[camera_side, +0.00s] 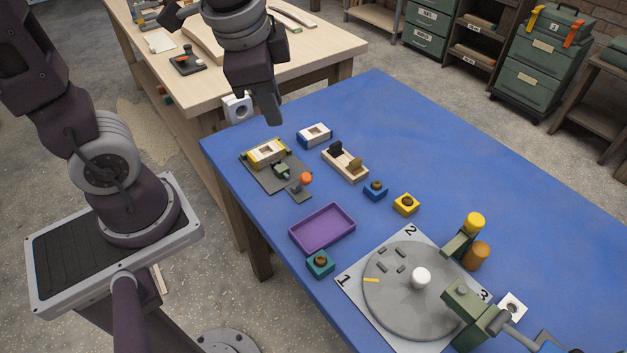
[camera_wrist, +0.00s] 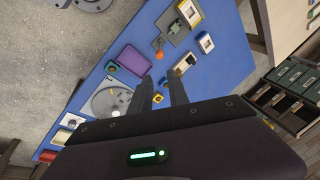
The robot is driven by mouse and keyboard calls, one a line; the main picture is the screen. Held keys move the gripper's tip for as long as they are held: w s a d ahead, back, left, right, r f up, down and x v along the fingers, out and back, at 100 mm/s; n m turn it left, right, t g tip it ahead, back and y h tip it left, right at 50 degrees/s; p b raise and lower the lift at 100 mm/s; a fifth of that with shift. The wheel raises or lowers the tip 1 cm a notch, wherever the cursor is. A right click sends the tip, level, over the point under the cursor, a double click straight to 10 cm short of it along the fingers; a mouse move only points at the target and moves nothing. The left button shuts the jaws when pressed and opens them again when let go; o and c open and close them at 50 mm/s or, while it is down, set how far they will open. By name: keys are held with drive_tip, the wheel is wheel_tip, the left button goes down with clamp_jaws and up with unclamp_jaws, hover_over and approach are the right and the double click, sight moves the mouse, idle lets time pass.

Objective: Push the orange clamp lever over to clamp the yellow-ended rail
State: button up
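The orange knob of the clamp lever (camera_side: 305,178) is at the near right of a dark fixture plate (camera_side: 257,178); it also shows in the wrist view (camera_wrist: 160,54). The yellow-ended rail (camera_side: 266,153) lies on the far part of that plate, and it shows near the top of the wrist view (camera_wrist: 190,12). The small green clamp block is between them. My gripper (camera_side: 270,116) hangs above the blue table, behind the fixture in the side view. In the wrist view its two fingers (camera_wrist: 160,76) are apart with nothing between them.
A blue-ended rail (camera_side: 314,134) and a cream holder (camera_side: 345,163) stand right of the fixture. A purple tray (camera_side: 322,241), small coloured blocks and a grey turntable (camera_side: 400,310) are nearer the camera. The table's right part (camera_side: 480,170) is clear.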

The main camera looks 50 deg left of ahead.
sight(303, 183)
drive_tip(key=w+f+m, duration=0.1)
drive_tip(key=f, duration=0.1)
drive_tip(key=w+d+f+m, duration=0.1)
drive_tip(key=w+f+m, duration=0.1)
drive_tip(key=w+d+f+m+g, duration=0.1)
drive_tip(key=w+f, duration=0.1)
drive_tip(key=shift+f+m, duration=0.1)
drive_tip(key=shift+m, duration=0.2)
clamp_jaws()
drive_tip(key=w+d+f+m, duration=0.1)
drive_tip(key=f+m, duration=0.1)
drive_tip(key=f, duration=0.2)
drive_tip(key=w+d+f+m+g, duration=0.1)
drive_tip(key=w+d+f+m, duration=0.1)
drive_tip(key=f, duration=0.3)
drive_tip(key=shift+d+m, duration=0.15)
drive_tip(key=shift+m, duration=0.35)
drive_tip(key=shift+w, duration=0.1)
